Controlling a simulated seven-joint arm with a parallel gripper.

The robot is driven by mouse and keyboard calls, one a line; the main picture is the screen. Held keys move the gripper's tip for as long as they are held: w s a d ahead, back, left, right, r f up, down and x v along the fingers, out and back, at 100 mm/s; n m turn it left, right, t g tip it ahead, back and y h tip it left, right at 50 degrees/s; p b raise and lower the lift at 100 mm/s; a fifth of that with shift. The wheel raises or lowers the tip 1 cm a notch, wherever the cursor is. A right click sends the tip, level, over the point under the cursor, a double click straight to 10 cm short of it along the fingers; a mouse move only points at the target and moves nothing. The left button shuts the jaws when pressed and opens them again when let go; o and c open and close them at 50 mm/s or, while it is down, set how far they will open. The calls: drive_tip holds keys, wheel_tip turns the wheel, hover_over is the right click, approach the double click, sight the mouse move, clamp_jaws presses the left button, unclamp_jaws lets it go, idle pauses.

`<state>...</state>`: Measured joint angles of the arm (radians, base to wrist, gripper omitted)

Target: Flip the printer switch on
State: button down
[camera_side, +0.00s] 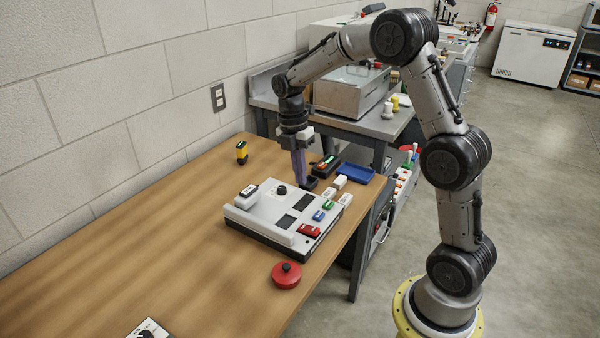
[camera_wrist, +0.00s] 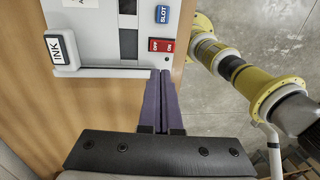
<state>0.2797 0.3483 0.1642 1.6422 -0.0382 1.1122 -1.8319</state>
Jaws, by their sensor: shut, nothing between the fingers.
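The white panel device (camera_side: 258,225) lies on the wooden table. A red rocker switch (camera_side: 309,230) sits at its front right corner; in the wrist view this switch (camera_wrist: 162,46) reads OFF and ON. I cannot tell which side is pressed in. No label reading "printer" is legible. My gripper (camera_side: 302,183) points down with its purple fingers together and empty, over the device's far side in the side view. In the wrist view the fingertips (camera_wrist: 160,73) appear just below the red switch; their height above the panel is unclear.
A white INK block (camera_wrist: 60,47) stands at the panel's left end, and a blue SLOT block (camera_wrist: 161,15) is beyond the switch. A red round knob (camera_side: 286,275) lies in front. A blue tray (camera_side: 355,175) is behind. The table's left is mostly clear.

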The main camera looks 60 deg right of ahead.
sight(314, 229)
drive_tip(key=shift+r, duration=0.1)
idle(0.3)
drive_tip(key=shift+s+g, duration=0.4)
drive_tip(key=shift+s, duration=0.35)
drive_tip(key=s+f, duration=0.1)
drive_tip(key=f, duration=0.8)
drive_tip(key=s+f, duration=0.1)
drive_tip(key=f, duration=0.3)
drive_tip(key=shift+s+f, duration=0.35)
drive_tip(key=shift+s+f+t, duration=0.2)
drive_tip(key=shift+f+t, duration=0.05)
drive_tip(key=shift+t, duration=0.15)
drive_tip(key=shift+w, duration=0.2)
